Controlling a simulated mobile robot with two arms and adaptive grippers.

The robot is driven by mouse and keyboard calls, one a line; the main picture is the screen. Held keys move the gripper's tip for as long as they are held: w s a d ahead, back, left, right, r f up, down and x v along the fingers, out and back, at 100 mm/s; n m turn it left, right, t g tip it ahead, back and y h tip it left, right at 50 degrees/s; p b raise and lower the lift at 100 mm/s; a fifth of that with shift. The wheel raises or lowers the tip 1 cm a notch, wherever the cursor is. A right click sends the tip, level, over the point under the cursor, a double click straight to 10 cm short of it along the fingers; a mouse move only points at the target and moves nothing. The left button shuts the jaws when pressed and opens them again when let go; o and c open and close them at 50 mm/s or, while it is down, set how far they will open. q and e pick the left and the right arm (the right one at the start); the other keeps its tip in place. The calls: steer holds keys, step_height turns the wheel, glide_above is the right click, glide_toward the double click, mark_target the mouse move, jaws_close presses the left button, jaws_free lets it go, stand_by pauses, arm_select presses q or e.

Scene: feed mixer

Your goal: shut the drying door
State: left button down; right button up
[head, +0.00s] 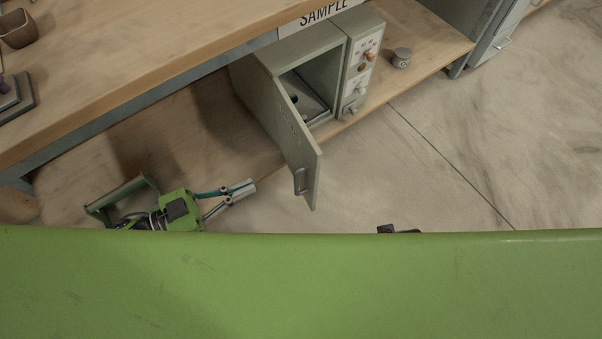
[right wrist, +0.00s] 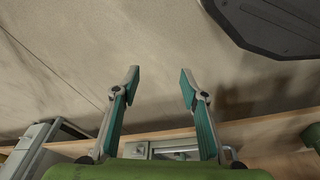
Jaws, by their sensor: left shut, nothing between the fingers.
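The drying door (head: 282,128) is a grey-green panel standing wide open from the left side of a small oven-like box (head: 318,68). Its bar handle (head: 300,181) is near the free edge, which points toward me. Inside the box a dark interior partly shows. My left gripper (head: 247,190) is shut and empty, left of the door's free end and apart from it in the picture. My right gripper (right wrist: 160,76) is open in the right wrist view, with nothing between its fingers. In the head view the right gripper cannot be made out clearly.
The box and its control panel (head: 362,68) stand on a low wooden shelf under the bench top (head: 130,55). A small grey canister (head: 401,58) sits right of the panel. A grey cabinet (head: 490,30) is at upper right. The floor (head: 440,150) right of the door is clear.

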arm_select(q)
glide_toward(315, 159)
steer(key=x, duration=0.5)
steer(key=shift+w+d+f+b, duration=0.1)
steer(key=shift+w+d+b, duration=0.1)
steer(key=shift+b, duration=0.2)
steer(key=shift+x, duration=0.8)
arm_select(e)
steer(key=shift+w+r, duration=0.15)
steer(key=shift+r, duration=0.8)
steer(key=shift+w+r, duration=0.1)
steer(key=shift+r, duration=0.85)
